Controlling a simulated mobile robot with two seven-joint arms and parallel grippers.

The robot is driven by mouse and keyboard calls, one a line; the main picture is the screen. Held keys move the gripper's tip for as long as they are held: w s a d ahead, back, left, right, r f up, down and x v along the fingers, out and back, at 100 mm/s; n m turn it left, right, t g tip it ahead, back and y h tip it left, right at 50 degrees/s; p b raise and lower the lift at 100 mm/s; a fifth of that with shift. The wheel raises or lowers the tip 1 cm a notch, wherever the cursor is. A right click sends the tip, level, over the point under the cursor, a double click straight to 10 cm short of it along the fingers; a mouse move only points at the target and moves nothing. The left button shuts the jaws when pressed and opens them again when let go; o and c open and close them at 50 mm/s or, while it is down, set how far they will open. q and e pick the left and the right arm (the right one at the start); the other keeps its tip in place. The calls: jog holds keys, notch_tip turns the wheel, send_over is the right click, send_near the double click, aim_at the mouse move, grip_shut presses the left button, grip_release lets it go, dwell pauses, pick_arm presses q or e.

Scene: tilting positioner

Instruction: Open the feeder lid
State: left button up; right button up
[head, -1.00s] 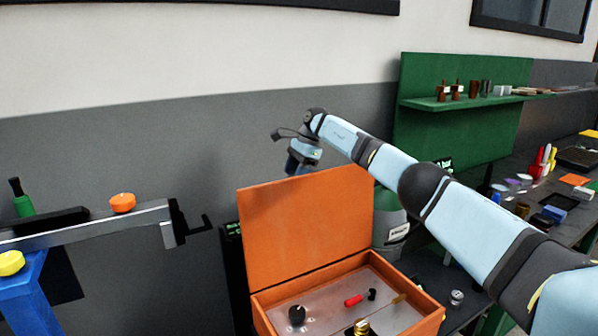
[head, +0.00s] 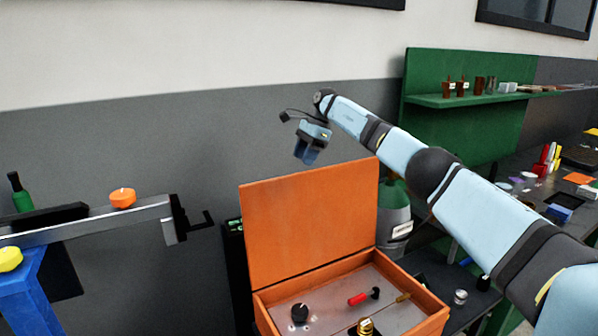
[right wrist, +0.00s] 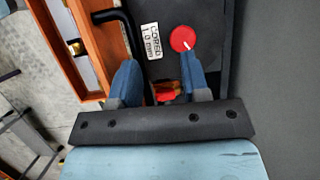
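The feeder is an orange box (head: 400,327) with a pale inner floor. Its orange lid (head: 305,220) stands raised, roughly upright along the box's back edge. My right gripper (head: 306,160) is above and behind the lid's top edge, with a visible gap, apart from it. In the right wrist view its two blue fingers (right wrist: 159,75) are spread apart with nothing held between them. An orange edge (right wrist: 95,50) shows at the left of that view, beside a black bent handle (right wrist: 116,18). My left gripper is not in view.
A red knob (right wrist: 183,39) and a white label (right wrist: 152,41) lie beyond the fingers on a dark surface. Inside the box are a black knob (head: 300,313) and a red-handled tool (head: 360,299). A grey-green canister (head: 394,220) stands right of the lid. A blue stand (head: 25,290) is at left.

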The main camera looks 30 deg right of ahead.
jog(key=v, duration=0.9)
jog(key=shift+s+a+r, duration=0.2)
jog(key=shift+s, duration=0.15)
